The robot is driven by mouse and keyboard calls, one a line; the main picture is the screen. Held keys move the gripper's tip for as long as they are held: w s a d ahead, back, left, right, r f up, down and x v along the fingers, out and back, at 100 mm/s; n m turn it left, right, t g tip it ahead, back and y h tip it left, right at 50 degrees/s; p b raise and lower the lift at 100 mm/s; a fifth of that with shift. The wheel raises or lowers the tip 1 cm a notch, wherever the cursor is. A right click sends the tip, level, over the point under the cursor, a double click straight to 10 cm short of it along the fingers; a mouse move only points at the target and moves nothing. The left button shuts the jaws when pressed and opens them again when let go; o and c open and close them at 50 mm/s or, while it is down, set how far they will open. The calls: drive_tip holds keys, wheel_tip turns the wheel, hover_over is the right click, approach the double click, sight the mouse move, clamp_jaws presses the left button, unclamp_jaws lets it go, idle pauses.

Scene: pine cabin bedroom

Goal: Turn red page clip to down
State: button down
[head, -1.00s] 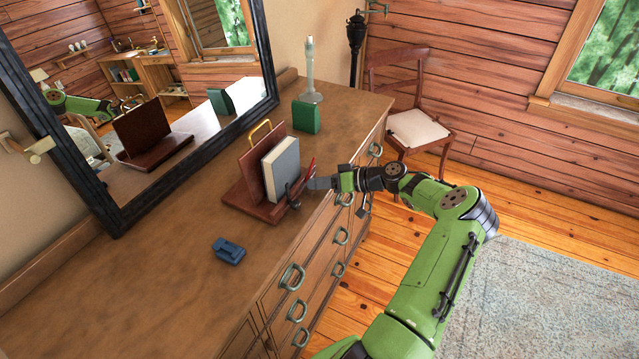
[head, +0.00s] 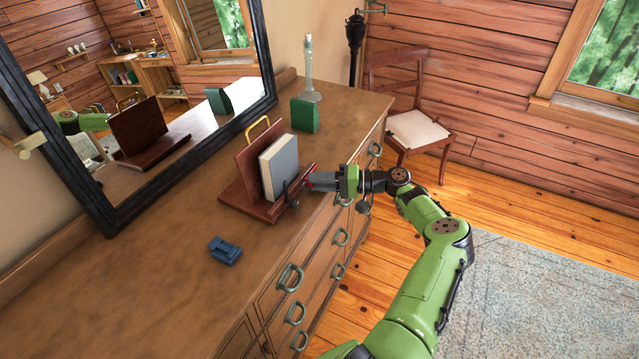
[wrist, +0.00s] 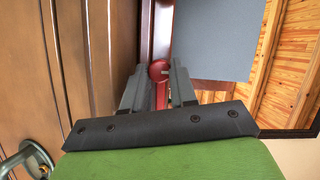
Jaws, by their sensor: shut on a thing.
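The red page clip (head: 309,183) is at the front right of the wooden book stand (head: 247,206), beside a grey book (head: 281,168) that stands upright on it. In the wrist view the clip's round red end (wrist: 160,71) and a red strip below it show between my fingers. My gripper (head: 313,181) is shut on the red clip, and its fingers hide part of it. In the wrist view the gripper (wrist: 158,85) has a finger on each side of the red part. A dark clip (head: 289,192) sits at the book's front left.
A blue object (head: 225,251) lies on the dresser top (head: 150,290) in front of the stand. A green block (head: 305,115) and a pale bottle-like object (head: 308,70) stand behind. A framed mirror (head: 262,50) is at the left, a chair (head: 415,125) beyond.

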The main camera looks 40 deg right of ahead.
drive_tip(key=shift+d+m, duration=0.1)
drive_tip(key=shift+m, duration=0.2)
drive_tip(key=c, duration=0.9)
unclamp_jaws()
drive_tip(key=shift+f, duration=0.1)
